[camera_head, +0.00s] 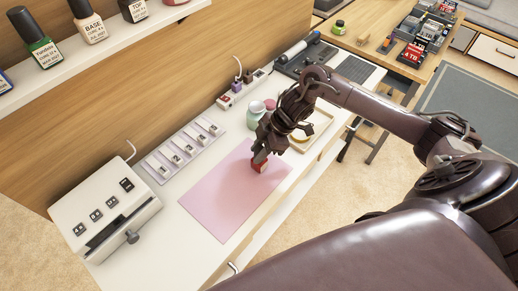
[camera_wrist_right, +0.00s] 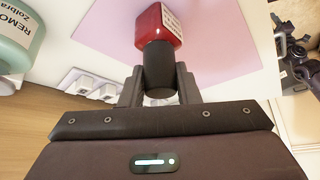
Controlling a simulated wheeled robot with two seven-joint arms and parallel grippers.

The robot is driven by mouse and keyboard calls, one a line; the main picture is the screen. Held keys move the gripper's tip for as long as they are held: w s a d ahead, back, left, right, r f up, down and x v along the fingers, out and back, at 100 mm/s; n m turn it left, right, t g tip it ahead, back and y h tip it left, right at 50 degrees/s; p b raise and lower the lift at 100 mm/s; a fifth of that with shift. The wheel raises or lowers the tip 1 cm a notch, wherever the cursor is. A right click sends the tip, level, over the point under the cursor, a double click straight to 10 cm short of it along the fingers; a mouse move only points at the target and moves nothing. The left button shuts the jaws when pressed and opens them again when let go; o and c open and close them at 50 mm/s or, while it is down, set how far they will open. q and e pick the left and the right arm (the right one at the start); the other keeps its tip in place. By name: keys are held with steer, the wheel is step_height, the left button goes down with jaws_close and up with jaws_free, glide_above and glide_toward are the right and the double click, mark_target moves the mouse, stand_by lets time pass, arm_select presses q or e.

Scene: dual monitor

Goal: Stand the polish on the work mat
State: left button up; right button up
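The polish is a small red bottle (camera_head: 258,167) with a black cap and a white label. It is at the upper right part of the pink work mat (camera_head: 225,200); I cannot tell whether its base touches the mat. My right gripper (camera_head: 263,154) reaches in from the right. In the right wrist view the fingers (camera_wrist_right: 160,88) are closed on both sides of the black cap, and the red body (camera_wrist_right: 158,25) sticks out beyond them over the mat (camera_wrist_right: 215,40). My left gripper is not in view.
A tray (camera_head: 305,138) lies behind the hand. A strip of small samples (camera_head: 180,152) and a white box device (camera_head: 105,212) stand along the wall side. The mat's near part is bare.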

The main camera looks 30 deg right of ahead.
steer(key=o, duration=0.4)
steer(key=shift+r, duration=0.1)
steer(key=b+v, duration=0.1)
steer(key=v, duration=1.1)
